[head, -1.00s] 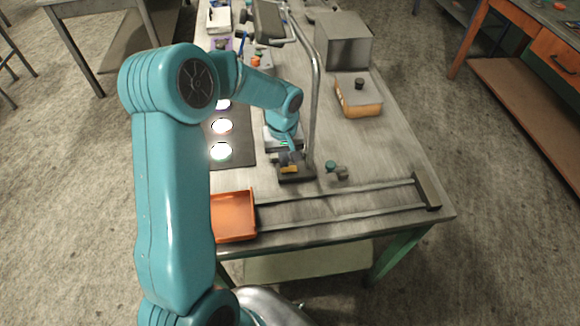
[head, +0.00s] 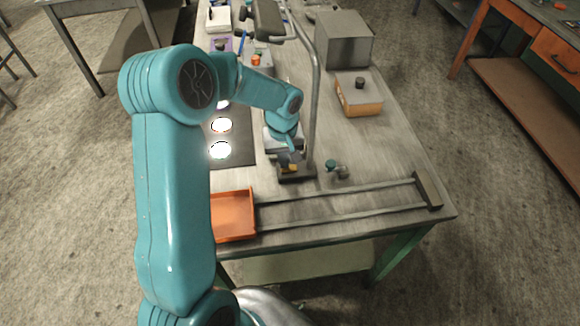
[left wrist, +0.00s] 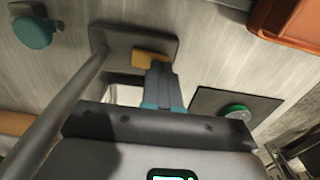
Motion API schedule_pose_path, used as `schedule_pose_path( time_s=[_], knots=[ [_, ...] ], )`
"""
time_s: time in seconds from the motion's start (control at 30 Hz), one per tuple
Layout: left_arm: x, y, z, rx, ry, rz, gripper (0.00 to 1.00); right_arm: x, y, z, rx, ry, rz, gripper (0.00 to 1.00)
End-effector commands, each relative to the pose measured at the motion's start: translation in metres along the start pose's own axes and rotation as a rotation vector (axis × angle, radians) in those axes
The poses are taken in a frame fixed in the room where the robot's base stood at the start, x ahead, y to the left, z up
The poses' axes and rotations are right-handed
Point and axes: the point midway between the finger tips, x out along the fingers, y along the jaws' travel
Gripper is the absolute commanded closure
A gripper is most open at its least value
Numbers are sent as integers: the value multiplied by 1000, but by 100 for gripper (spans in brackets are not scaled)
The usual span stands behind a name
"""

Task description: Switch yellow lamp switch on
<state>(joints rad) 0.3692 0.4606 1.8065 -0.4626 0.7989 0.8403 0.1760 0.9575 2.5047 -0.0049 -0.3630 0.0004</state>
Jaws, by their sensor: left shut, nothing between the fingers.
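The yellow lamp switch (left wrist: 150,60) is on the dark base (left wrist: 115,48) of the lamp in the left wrist view. In the head view the yellow switch (head: 290,168) shows only in part behind my gripper, on the lamp base (head: 297,176). My left gripper (left wrist: 160,72) is shut and empty, its fingertips right at the edge of the switch; I cannot tell whether they touch it. In the head view the left gripper (head: 289,158) points down over the lamp base. The lamp's grey post (head: 315,100) rises beside it to a dark head (head: 268,18). My right gripper is out of view.
An orange tray (head: 233,214) sits at the front left, joined to two rails (head: 340,205). A teal-topped knob (head: 333,166) stands right of the lamp base. An orange box with a black knob (head: 359,94) and a grey box (head: 343,38) stand further back.

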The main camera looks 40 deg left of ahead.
Motion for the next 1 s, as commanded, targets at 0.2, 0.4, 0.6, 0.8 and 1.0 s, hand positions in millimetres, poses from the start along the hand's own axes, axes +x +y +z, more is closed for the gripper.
schedule_pose_path(
  time_s=[0.2, 0.4, 0.6, 0.8, 1.0],
  knots=[
    [4, 0, 0, 0, 0, 0, 100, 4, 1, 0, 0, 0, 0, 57],
    [7, 0, 0, 0, 0, 0, 100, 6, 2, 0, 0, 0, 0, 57],
    [10, 0, 0, 0, 0, 0, 100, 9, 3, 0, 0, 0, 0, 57],
    [9, 0, 0, 0, 0, 0, 100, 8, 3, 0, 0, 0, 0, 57],
    [-5, 0, 0, 0, 1, 1, 100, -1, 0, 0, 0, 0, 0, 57]
  ],
)
